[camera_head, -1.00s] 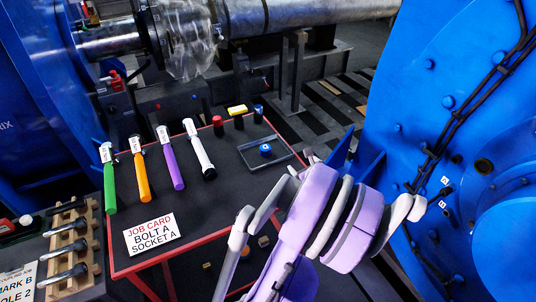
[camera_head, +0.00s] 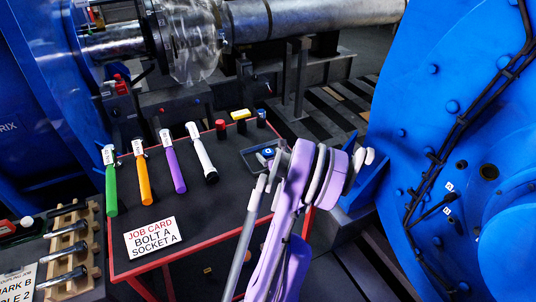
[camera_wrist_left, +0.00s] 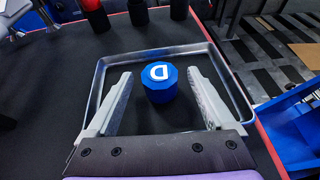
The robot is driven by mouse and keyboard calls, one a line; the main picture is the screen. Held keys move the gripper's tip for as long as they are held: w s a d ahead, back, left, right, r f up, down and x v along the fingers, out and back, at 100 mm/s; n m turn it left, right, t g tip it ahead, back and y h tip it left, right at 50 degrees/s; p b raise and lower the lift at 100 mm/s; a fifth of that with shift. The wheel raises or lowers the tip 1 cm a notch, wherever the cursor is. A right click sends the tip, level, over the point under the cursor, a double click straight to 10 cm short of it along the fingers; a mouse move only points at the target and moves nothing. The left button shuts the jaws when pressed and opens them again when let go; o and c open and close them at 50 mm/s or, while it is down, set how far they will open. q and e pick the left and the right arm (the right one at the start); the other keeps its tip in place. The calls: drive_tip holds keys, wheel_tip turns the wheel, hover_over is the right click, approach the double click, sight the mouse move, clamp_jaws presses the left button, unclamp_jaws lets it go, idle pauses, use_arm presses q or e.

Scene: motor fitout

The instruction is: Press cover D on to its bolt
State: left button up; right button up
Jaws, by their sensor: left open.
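Cover D (camera_wrist_left: 160,83) is a blue, many-sided cap with a white D on top. It stands upright in a shallow grey tray (camera_wrist_left: 97,95). In the head view, cover D (camera_head: 268,152) shows small beside my arm. My left gripper (camera_wrist_left: 160,76) is open, with one finger on each side of the cover in the wrist view. Gaps show between both fingers and the cover, and nothing is held. The fingers' height relative to the cover is unclear. I cannot tell which bolt belongs to cover D. My right gripper is not in view.
Green, orange, purple and white-handled tools (camera_head: 205,160) lie on the black bench by a job card (camera_head: 152,238). Red, yellow and blue pieces (camera_head: 240,114) stand behind the tray. A wooden rack (camera_head: 88,262) holds metal bolts at left. A large blue housing (camera_head: 415,110) rises at right.

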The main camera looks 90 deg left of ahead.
use_arm(q)
drive_tip(key=shift+x, duration=1.1)
drive_tip(key=c, duration=1.4)
